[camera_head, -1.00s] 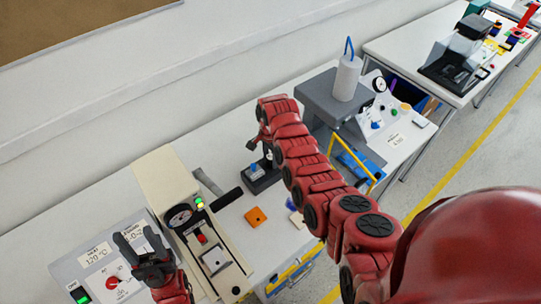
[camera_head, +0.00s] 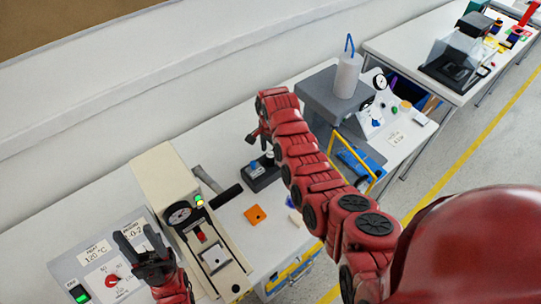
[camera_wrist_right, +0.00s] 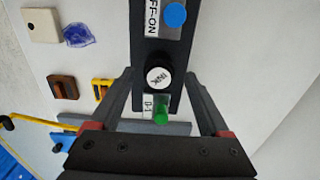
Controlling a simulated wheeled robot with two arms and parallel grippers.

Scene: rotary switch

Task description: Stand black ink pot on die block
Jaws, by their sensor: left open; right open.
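The black ink pot (camera_wrist_right: 158,77), with a round white top marked INK, is on a long dark base (camera_wrist_right: 143,50), between a blue knob (camera_wrist_right: 174,15) and a green knob (camera_wrist_right: 160,112). In the right wrist view, the open fingers of my right gripper (camera_wrist_right: 160,90) lie to either side of the base and pot, with nothing held. The head view shows the base (camera_head: 262,182) under my right gripper (camera_head: 258,137). My left gripper (camera_head: 145,245) is open and empty over the control panel at the left. I cannot tell for certain which piece is the die block.
An orange piece (camera_head: 255,216) lies on the bench. A beige block with a hole (camera_wrist_right: 42,25), a blue translucent piece (camera_wrist_right: 79,35), a brown block (camera_wrist_right: 62,87) and a yellow piece (camera_wrist_right: 102,89) lie nearby. A beige machine (camera_head: 165,177) stands left, a grey press (camera_head: 325,95) behind right.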

